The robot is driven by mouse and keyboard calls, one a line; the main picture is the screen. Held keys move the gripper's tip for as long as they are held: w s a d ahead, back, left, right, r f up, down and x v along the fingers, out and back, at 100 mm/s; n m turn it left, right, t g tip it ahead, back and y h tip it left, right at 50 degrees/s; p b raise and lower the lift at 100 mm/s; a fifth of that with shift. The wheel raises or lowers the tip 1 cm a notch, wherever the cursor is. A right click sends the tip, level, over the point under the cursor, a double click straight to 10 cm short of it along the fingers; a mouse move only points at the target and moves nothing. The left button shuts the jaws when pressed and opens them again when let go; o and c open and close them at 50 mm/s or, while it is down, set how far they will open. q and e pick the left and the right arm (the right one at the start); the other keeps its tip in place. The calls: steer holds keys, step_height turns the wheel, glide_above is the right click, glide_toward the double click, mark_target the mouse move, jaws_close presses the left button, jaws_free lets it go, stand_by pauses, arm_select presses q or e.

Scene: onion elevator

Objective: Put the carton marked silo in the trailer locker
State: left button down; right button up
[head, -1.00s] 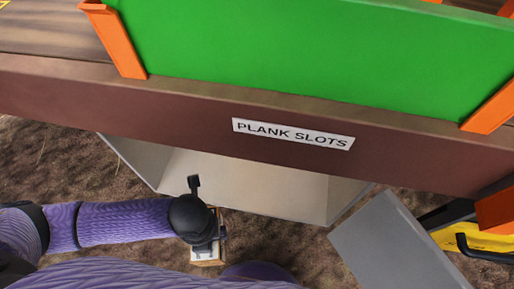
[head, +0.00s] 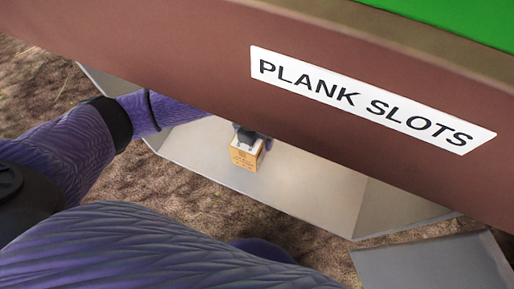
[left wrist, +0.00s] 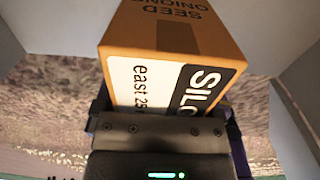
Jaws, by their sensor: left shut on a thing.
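The carton (head: 246,153) is a small orange-brown box with a white label. In the left wrist view the carton (left wrist: 170,50) shows "SILO" and "east 25" on its label and "SEED ONIONS" on another face. My left gripper (head: 250,134) is shut on it, reaching in under the brown beam. The carton is in or just over the open grey locker (head: 210,160) beneath the trailer; I cannot tell whether it touches the floor. The beam hides the locker's back and part of my left arm. My right gripper is not in view.
The brown trailer beam with the "PLANK SLOTS" sign (head: 370,98) hangs low over the locker opening. A grey panel (head: 435,268) stands out at lower right, beside the locker. Brown ground (head: 180,205) lies in front.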

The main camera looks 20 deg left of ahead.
arm_select(q)
step_height(320, 180, down, 3)
steer(key=shift+w+f+b, duration=0.15)
steer(key=shift+f+b, duration=0.05)
steer(key=shift+b, duration=0.8)
step_height(320, 180, down, 4)
steer(key=b, duration=0.3)
steer(key=shift+w+f+b, duration=0.1)
steer(key=shift+f+b, duration=0.15)
steer(key=shift+b, duration=0.15)
steer(key=shift+w+r, duration=0.1)
steer(key=shift+r, duration=0.35)
steer(key=shift+f, duration=0.1)
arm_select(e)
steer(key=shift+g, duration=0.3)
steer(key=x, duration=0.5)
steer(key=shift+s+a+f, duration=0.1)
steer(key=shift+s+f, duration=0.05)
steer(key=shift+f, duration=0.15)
arm_select(q)
jaws_free()
